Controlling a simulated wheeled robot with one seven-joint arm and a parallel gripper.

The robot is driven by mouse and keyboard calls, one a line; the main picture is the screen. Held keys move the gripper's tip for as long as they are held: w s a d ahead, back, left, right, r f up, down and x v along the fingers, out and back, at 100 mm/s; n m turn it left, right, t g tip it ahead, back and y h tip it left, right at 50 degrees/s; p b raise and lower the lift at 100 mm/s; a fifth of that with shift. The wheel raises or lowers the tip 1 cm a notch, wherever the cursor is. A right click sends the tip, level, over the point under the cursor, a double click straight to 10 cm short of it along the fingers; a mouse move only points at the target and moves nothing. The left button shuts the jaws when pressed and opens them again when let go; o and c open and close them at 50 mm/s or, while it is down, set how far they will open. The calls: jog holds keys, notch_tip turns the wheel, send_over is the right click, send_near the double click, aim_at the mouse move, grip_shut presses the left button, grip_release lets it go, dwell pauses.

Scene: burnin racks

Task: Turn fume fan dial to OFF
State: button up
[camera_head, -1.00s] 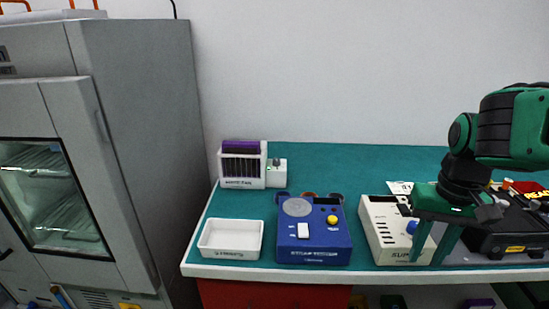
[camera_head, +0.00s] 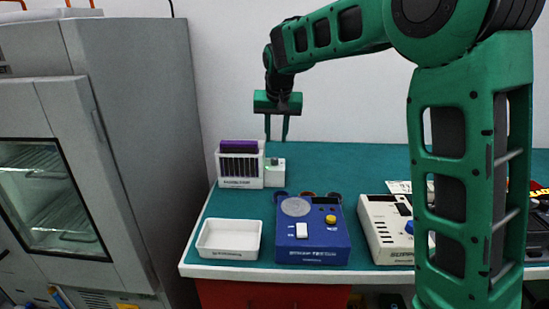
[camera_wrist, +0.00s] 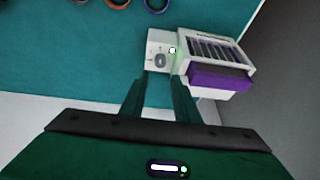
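The fume fan (camera_head: 239,170) is a white slatted box with a purple top at the back left of the bench. Its small white dial box (camera_head: 274,176) stands against its right side. In the wrist view, the grey dial (camera_wrist: 160,60) sits on the white face of that box, beside a lit green light (camera_wrist: 172,50). My gripper (camera_head: 276,138) points down above the dial box, with its fingers apart and nothing between them. In the wrist view, the fingertips (camera_wrist: 159,80) lie just short of the dial. I cannot read the dial's markings.
A white tray (camera_head: 229,239) and a blue device (camera_head: 313,247) with a yellow knob stand at the front. Several round rings lie behind the blue device. A white panel (camera_head: 375,225) is partly hidden by my arm. A grey cabinet (camera_head: 135,120) stands at the left.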

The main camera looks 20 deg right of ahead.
aim_at(275, 158)
jog(key=x, duration=1)
jog(key=shift+w+f, duration=0.1)
jog(key=shift+f, duration=0.2)
grip_shut()
jog(key=shift+d, duration=0.2)
jog(key=shift+a, duration=0.1)
